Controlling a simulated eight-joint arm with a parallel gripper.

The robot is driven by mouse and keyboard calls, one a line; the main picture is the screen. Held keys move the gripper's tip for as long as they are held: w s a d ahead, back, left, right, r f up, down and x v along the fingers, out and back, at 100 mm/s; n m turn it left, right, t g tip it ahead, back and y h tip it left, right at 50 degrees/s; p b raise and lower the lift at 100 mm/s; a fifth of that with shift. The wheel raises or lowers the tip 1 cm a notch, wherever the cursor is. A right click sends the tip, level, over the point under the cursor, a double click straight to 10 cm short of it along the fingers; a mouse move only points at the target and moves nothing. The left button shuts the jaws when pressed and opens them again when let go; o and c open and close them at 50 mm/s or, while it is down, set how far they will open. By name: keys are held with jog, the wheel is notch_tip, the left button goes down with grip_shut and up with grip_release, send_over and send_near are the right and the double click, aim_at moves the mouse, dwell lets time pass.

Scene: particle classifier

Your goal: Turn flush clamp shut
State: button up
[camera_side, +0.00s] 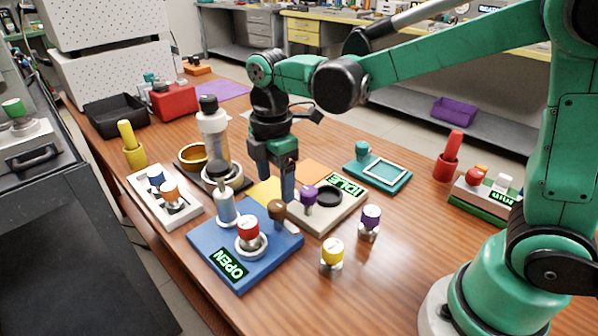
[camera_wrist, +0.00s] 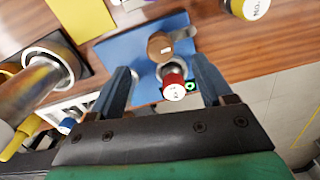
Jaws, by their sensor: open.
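A blue station plate (camera_side: 215,238) carries a red-topped knob (camera_side: 248,228), a brown knob (camera_side: 277,209) with a pale lever beside it, and an upright metal cylinder (camera_side: 226,207). Its display (camera_side: 231,264) reads OPEN. No part is legibly labelled as the flush clamp. My gripper (camera_side: 286,192) points down above and behind the plate, its jaws apart and empty. In the wrist view, the brown knob (camera_wrist: 160,46) and red knob (camera_wrist: 175,88) show between the fingers of my gripper (camera_wrist: 161,70), over the blue plate (camera_wrist: 125,48).
A beige station (camera_side: 335,215) with an IDLE display and purple knob stands right of the blue plate. Yellow-topped (camera_side: 332,251) and purple-topped (camera_side: 370,219) pieces stand in front of it. A white block (camera_side: 160,203) and tall cylinder (camera_side: 214,135) are at left.

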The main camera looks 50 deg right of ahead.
aim_at(277, 204)
jog(key=shift+f, duration=2.55)
grip_shut()
